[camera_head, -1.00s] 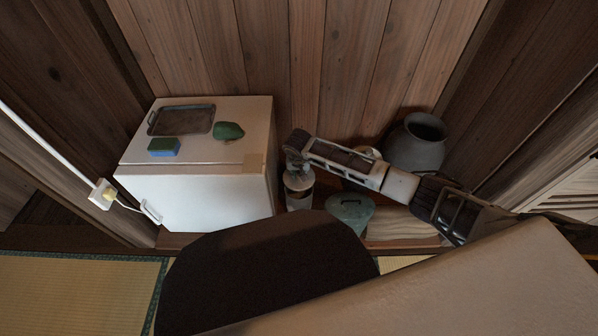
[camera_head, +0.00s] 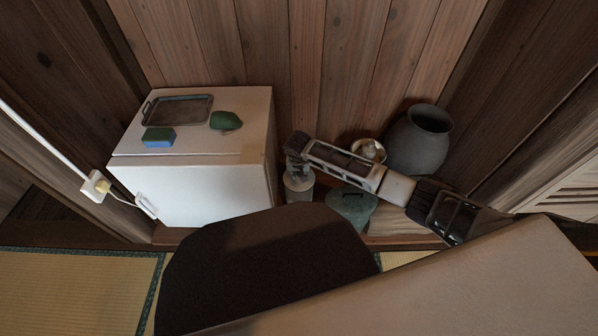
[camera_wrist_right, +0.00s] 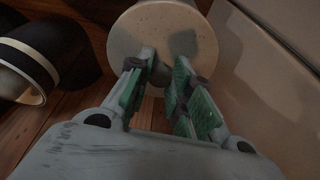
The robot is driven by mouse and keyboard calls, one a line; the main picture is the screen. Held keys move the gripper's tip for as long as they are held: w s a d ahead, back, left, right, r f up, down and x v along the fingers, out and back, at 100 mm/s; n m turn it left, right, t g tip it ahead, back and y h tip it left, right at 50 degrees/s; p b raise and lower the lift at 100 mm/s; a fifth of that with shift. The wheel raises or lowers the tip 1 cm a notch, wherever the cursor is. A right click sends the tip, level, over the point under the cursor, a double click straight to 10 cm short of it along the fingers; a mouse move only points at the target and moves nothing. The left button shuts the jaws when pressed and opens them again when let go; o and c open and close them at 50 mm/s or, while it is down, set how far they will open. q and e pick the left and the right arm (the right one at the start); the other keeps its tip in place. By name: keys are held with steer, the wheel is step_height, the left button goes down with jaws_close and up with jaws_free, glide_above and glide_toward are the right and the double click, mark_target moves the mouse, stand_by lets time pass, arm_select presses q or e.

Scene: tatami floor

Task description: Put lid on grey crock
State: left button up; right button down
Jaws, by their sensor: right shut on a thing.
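My right gripper (camera_head: 297,152) points down beside the white fridge, above a small grey cylindrical vessel (camera_head: 299,188), which I take to be the grey crock. In the right wrist view my right gripper (camera_wrist_right: 162,85) is shut on the knob of a round, pale speckled lid (camera_wrist_right: 150,25). The lid spreads flat beyond the fingers and hides what is under it. I cannot tell whether it touches the vessel's rim. My left gripper is out of view.
The white fridge (camera_head: 195,195) stands close on the left, with a tray (camera_head: 180,108), sponge (camera_head: 158,137) and green object (camera_head: 225,120) on top. A green-grey lidded pot (camera_head: 352,207), a metal bowl (camera_head: 369,150) and a big dark jar (camera_head: 420,140) stand right.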

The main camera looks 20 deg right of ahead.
steer(key=shift+f, duration=0.35)
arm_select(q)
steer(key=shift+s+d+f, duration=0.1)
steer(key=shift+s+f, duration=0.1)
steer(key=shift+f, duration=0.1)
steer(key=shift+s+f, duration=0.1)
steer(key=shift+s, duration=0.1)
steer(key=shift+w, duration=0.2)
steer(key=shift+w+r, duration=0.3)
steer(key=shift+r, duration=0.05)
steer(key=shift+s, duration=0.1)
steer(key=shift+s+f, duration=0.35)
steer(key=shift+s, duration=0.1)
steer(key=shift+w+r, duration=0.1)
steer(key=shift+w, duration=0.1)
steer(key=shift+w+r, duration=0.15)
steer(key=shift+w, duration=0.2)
arm_select(e)
steer(key=shift+f, duration=0.15)
